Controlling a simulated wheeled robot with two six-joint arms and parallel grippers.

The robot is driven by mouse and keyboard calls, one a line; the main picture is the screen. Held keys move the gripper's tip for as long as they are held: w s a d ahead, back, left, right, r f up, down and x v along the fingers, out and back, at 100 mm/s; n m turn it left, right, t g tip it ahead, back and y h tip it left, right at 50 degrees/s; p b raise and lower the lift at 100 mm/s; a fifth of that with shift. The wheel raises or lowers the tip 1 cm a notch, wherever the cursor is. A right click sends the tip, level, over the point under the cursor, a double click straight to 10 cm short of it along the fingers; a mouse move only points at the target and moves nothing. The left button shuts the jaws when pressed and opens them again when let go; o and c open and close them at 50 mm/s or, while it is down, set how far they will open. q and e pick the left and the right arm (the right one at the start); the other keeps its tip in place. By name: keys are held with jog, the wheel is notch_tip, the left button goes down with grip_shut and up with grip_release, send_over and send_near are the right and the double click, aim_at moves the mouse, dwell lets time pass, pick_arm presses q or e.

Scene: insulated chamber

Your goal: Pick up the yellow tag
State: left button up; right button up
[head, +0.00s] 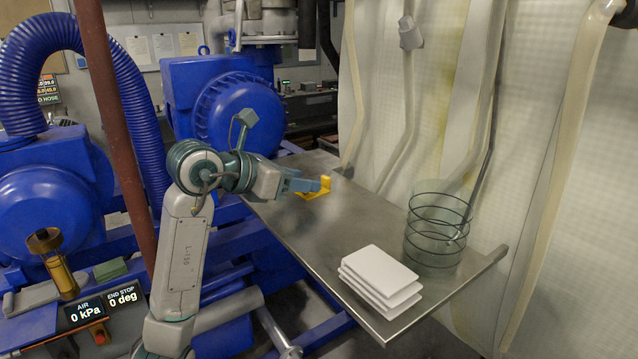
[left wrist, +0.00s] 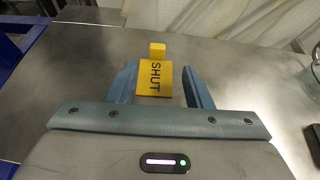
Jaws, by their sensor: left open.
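The yellow tag (head: 315,190) lies on the metal shelf (head: 300,229), toward its far end. In the left wrist view the tag (left wrist: 155,78) reads "SHUT" and has a raised yellow block at its far edge. My left gripper (head: 322,184) reaches in from the left, low over the shelf at the tag. In the left wrist view its two blue fingers (left wrist: 160,84) are open, one on each side of the tag's near part. I cannot tell whether either finger touches it. The fingers hide part of the tag in the head view. My right gripper is not in view.
A stack of white cards (head: 381,277) lies near the shelf's front edge. A clear cylinder with dark rings (head: 436,236) stands to its right. A pale quilted wall (head: 560,180) borders the shelf on the right. Blue machinery (head: 236,108) stands behind. The middle of the shelf is clear.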

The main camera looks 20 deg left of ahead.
aim_at(323, 181)
pick_arm(q)
jog(key=p+x, duration=0.2)
jog(key=x, duration=0.2)
jog(key=shift+w+r+p, duration=0.2)
jog(key=shift+p, duration=0.2)
jog(key=shift+w+d+f, duration=0.2)
jog(key=shift+w+f, duration=0.05)
jog(key=shift+w, duration=0.05)
jog(key=shift+a, duration=0.1)
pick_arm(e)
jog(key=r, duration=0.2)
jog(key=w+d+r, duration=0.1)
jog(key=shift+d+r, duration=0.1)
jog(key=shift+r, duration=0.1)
pick_arm(q)
jog(key=c, duration=0.7)
grip_shut()
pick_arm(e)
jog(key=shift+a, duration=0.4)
